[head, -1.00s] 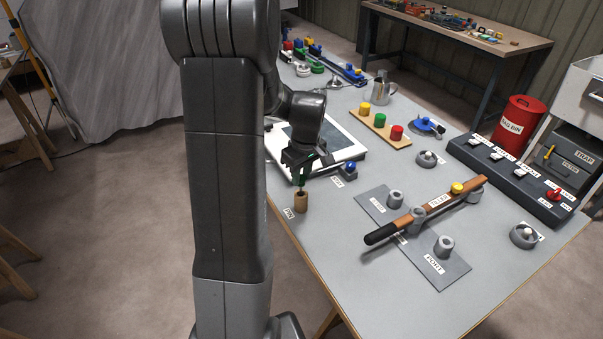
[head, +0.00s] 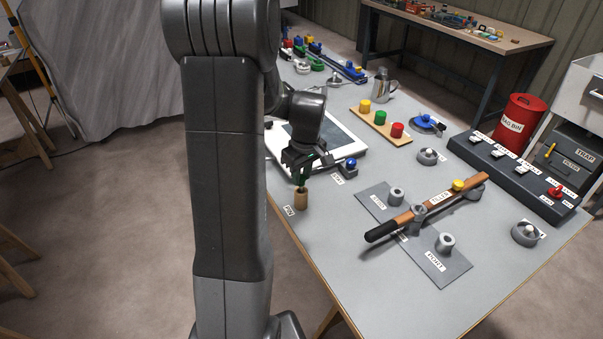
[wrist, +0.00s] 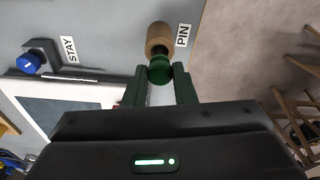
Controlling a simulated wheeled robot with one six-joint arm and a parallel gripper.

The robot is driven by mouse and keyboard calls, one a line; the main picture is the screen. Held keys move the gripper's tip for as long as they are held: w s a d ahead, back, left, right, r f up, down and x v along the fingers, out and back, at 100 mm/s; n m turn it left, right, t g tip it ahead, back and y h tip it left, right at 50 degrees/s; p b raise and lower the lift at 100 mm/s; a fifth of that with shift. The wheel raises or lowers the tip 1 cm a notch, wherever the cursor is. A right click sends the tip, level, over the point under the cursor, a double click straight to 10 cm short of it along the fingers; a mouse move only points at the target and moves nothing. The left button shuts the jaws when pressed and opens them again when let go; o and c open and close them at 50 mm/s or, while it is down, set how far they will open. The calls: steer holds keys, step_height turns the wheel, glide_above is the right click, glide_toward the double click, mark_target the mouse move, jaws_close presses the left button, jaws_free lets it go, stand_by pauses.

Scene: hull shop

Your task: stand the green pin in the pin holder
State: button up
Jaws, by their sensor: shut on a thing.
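The pin holder (head: 301,201) is a small tan wooden cylinder standing at the near left edge of the table by the PIN label. My gripper (head: 302,170) is directly above it, pointing down. It is shut on the green pin (wrist: 160,72), whose rounded green head shows between the two dark green fingers in the wrist view. The holder (wrist: 159,37) shows just beyond the pin there. In the head view the green pin (head: 302,182) meets the holder's top; I cannot tell how far its lower end is inside.
A white-framed panel (head: 348,150) lies behind the gripper. A blue-knobbed STAY fitting (head: 350,166) stands to its right. The table between holder and plate is clear.

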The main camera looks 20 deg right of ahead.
steer(key=shift+f+b, duration=0.85)
steer(key=shift+f, duration=0.25)
stand_by(0.4)
steer(key=o, duration=1.5)
steer(key=shift+c, duration=0.2)
steer(key=shift+r+p, duration=2.85)
steer(key=shift+r, duration=1.2)
steer(key=shift+f, duration=0.2)
